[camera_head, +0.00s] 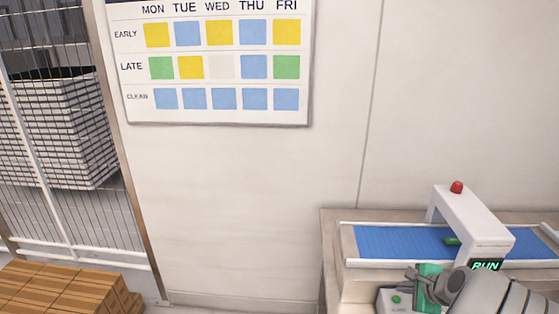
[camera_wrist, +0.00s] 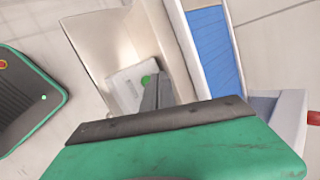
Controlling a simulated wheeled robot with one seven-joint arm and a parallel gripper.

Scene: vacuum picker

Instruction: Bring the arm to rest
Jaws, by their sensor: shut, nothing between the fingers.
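My gripper (camera_head: 411,273) has a green body and dark fingers. In the head view it is at the lower right, in front of the conveyor. In the wrist view my gripper (camera_wrist: 154,92) shows its dark fingers together, with nothing between them. Beyond the fingers is a small white box with a green button (camera_wrist: 147,81). In the head view the same box with its green button (camera_head: 397,299) lies just below the gripper. I cannot tell whether the fingers touch it.
A blue conveyor belt (camera_head: 390,241) runs under a white arch (camera_head: 474,220) with a red lamp and a RUN display. A green item (camera_head: 452,241) is on the belt. Stacked cartons (camera_head: 60,290) and a mesh fence (camera_head: 70,150) stand left. A dark, green-edged panel (camera_wrist: 25,100) shows in the wrist view.

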